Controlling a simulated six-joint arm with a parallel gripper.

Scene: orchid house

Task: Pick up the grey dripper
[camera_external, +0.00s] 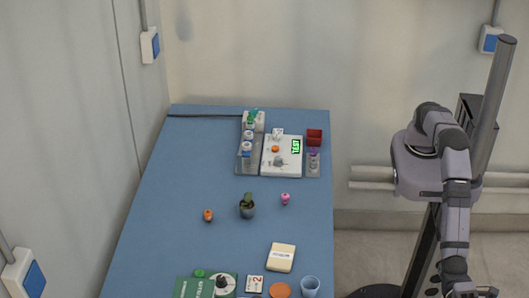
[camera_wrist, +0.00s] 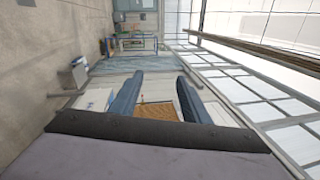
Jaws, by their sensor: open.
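A small grey piece (camera_external: 279,160), which may be the grey dripper, sits on the white device (camera_external: 269,169) with a green display, at the back of the blue table. It is too small to tell its shape well. My gripper (camera_wrist: 158,88) is open and empty in the wrist view, its two dark fingers wide apart. The wrist view looks out over the room and does not show the grey piece. In the external view my arm hangs to the right of the table, far from the device, and its end is cut off by the bottom edge.
Grey racks with small bottles (camera_external: 247,151) flank the device, with a dark red box (camera_external: 314,137) at right. A potted plant (camera_external: 247,207), an orange piece (camera_external: 208,215) and a pink piece (camera_external: 285,198) stand mid-table. A cream block (camera_external: 281,257) lies nearer. The table's left side is clear.

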